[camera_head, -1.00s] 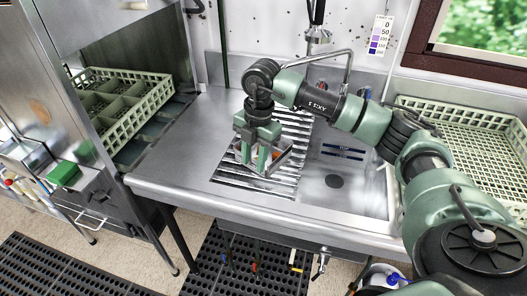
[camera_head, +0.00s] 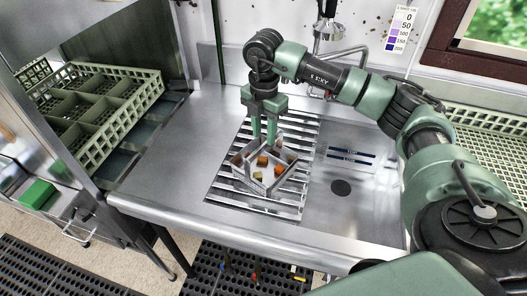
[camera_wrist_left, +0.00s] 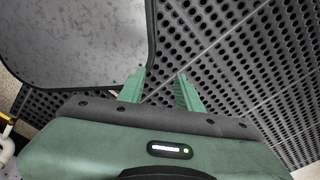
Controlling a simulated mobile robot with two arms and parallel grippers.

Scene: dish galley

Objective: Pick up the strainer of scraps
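The strainer of scraps (camera_head: 284,178) is a small grey metal tray with divided compartments holding orange, tan and yellowish pieces. It appears to rest on the slatted drain rack in the steel counter. My right gripper (camera_head: 264,141) points down at the strainer's back side, with its green fingertips at or just above the back edge. A gap shows between the fingers; contact with the strainer cannot be made out. My left gripper (camera_wrist_left: 160,90) shows only in the left wrist view, open and empty above dark perforated matting.
The slatted rack (camera_head: 292,203) lies in the steel counter (camera_head: 165,165). Green crates stand at left (camera_head: 136,121) and right (camera_head: 490,150). A faucet (camera_head: 328,30) hangs at the back.

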